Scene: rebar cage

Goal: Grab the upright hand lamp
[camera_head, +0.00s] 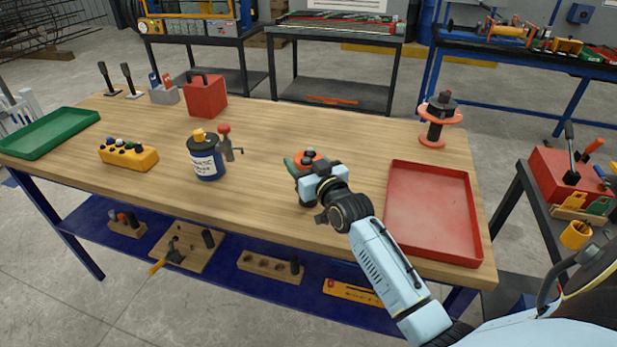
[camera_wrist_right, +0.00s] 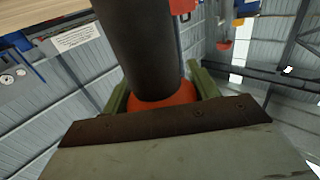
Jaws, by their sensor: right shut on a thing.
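My right gripper (camera_head: 304,167) is over the middle of the wooden workbench, left of the red tray. It is shut on the hand lamp (camera_head: 308,155), which shows in the head view mostly as an orange-red top with a dark centre; my wrist and fingers hide the rest. In the right wrist view, the lamp's dark cylindrical body (camera_wrist_right: 150,45) and orange-red part (camera_wrist_right: 172,102) sit between the green fingers of the right gripper (camera_wrist_right: 160,90). I cannot tell whether the lamp touches the bench. My left gripper is out of view.
The workbench (camera_head: 265,180) holds a red tray (camera_head: 433,207), an orange-flanged black spool (camera_head: 438,118), a dark blue can (camera_head: 205,158), a yellow button box (camera_head: 128,154), a red box (camera_head: 206,97) and a green tray (camera_head: 48,132). Bare wood lies between the can and my right gripper.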

